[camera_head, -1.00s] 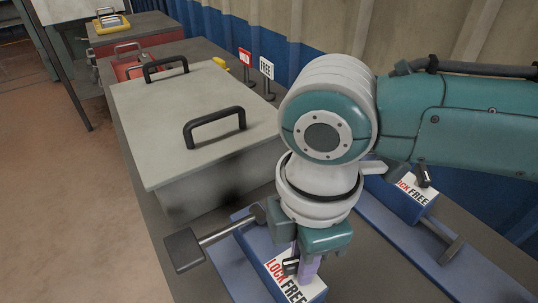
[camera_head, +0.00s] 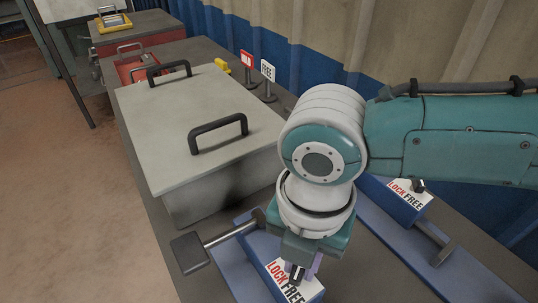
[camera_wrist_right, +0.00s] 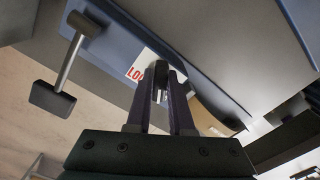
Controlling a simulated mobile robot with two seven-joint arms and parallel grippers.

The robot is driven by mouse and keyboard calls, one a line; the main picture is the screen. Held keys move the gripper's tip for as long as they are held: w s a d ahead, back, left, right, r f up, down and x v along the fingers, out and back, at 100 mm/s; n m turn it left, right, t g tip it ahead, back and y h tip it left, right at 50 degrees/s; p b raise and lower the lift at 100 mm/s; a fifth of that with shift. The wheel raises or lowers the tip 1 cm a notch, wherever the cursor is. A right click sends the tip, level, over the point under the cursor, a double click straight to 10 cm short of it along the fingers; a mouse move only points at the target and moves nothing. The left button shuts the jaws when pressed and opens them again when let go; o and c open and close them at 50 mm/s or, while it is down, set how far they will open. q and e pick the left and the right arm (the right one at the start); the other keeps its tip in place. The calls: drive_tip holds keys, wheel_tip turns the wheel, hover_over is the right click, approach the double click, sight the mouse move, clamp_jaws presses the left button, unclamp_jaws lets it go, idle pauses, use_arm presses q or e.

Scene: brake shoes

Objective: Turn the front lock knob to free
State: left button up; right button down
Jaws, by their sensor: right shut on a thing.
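The front lock knob (camera_head: 295,271) is a small dark knob on a blue block with a white LOCK/FREE label (camera_head: 277,272), at the bottom of the head view. My right gripper (camera_head: 303,268) points down over it and is shut on it. In the right wrist view the knob (camera_wrist_right: 159,82) sits between the two dark fingers of the gripper (camera_wrist_right: 166,85). The gripper partly hides knob and label, so the exact mark it points to cannot be told. My left gripper is not in view.
A lever with a grey pedal (camera_head: 189,252) sticks out left of the front block. A second blue LOCK/FREE block (camera_head: 397,206) with its own knob lies to the right. A large grey box lid with black handles (camera_head: 200,110) fills the left. LOCK and FREE signs (camera_head: 267,70) stand behind.

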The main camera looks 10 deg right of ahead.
drive_tip(key=shift+a+n, duration=0.1)
drive_tip(key=shift+n, duration=1)
drive_tip(key=c, duration=0.8)
unclamp_jaws()
wheel_tip(320, 180, up, 10)
drive_tip(key=shift+p, duration=0.8)
drive_tip(key=shift+s, duration=0.1)
